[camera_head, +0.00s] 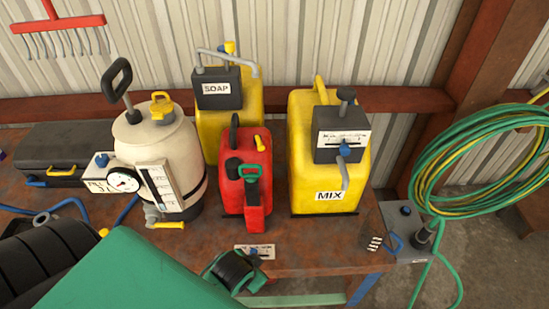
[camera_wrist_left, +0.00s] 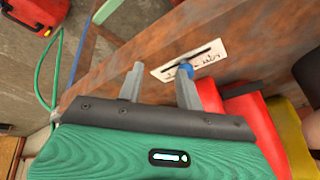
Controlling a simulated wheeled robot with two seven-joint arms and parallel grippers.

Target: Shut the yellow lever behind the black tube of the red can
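The red can (camera_head: 232,193) stands on the bench in the middle of the head view. A black tube (camera_head: 235,130) rises from its top, and a small yellow lever (camera_head: 259,143) sits on top to the tube's right, tilted up. A green-and-black fitting (camera_head: 250,174) is at its front. My left gripper (camera_wrist_left: 160,82) is open and empty in the wrist view, its two fingers apart, near the bench's front edge. The red can (camera_wrist_left: 235,105) is right of the fingers there; its lever is not visible. In the head view the fingertips are unclear. My right gripper is not in view.
A label plate with a blue knob (camera_head: 254,252) is on the bench front, close to my left fingers. A cream sprayer tank (camera_head: 150,135), a yellow SOAP can (camera_head: 210,125) and a yellow MIX can (camera_head: 300,140) crowd the red can. A green hose coil (camera_head: 430,165) hangs right.

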